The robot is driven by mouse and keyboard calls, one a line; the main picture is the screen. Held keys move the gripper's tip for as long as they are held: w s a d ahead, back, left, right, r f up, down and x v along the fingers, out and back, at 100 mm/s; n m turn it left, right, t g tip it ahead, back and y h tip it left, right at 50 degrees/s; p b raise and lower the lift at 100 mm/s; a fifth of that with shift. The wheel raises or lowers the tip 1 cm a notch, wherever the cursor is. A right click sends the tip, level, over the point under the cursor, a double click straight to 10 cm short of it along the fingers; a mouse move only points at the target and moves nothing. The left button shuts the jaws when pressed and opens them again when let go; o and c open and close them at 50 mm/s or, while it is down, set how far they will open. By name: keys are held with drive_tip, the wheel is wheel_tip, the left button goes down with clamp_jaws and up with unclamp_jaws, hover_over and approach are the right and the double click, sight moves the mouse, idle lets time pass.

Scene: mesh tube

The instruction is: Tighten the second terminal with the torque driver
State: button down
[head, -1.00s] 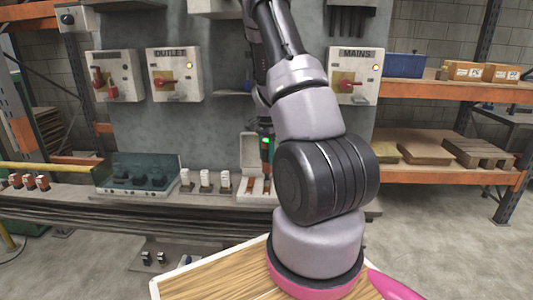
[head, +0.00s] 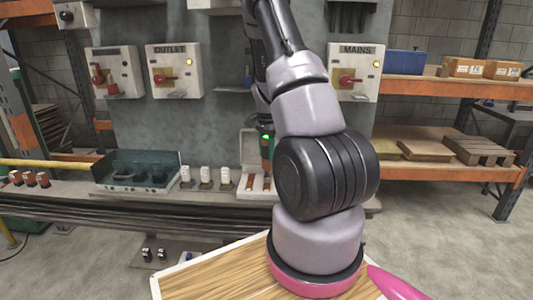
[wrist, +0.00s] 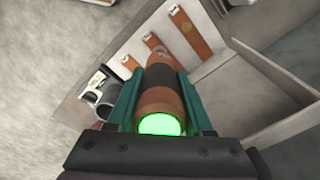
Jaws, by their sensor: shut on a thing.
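My gripper (wrist: 160,76) has teal jaws shut on the torque driver (wrist: 158,104), an orange-brown cylinder with a black band and a green-lit end facing the wrist camera. In the head view the driver (head: 267,152) stands roughly upright over the open white terminal box (head: 248,147). Copper terminal strips show in the wrist view: one on the left (wrist: 128,62) and one at the upper right (wrist: 190,30). The driver's far end reaches the middle strip (wrist: 170,50); whether it touches a screw there I cannot tell.
Switch boxes marked OUTLET (head: 174,72) and MAINS (head: 352,74) hang on the panel behind. A dark round part (wrist: 105,98) lies close left of my jaws.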

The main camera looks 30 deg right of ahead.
drive_tip(key=shift+f, duration=0.85)
idle(2.3)
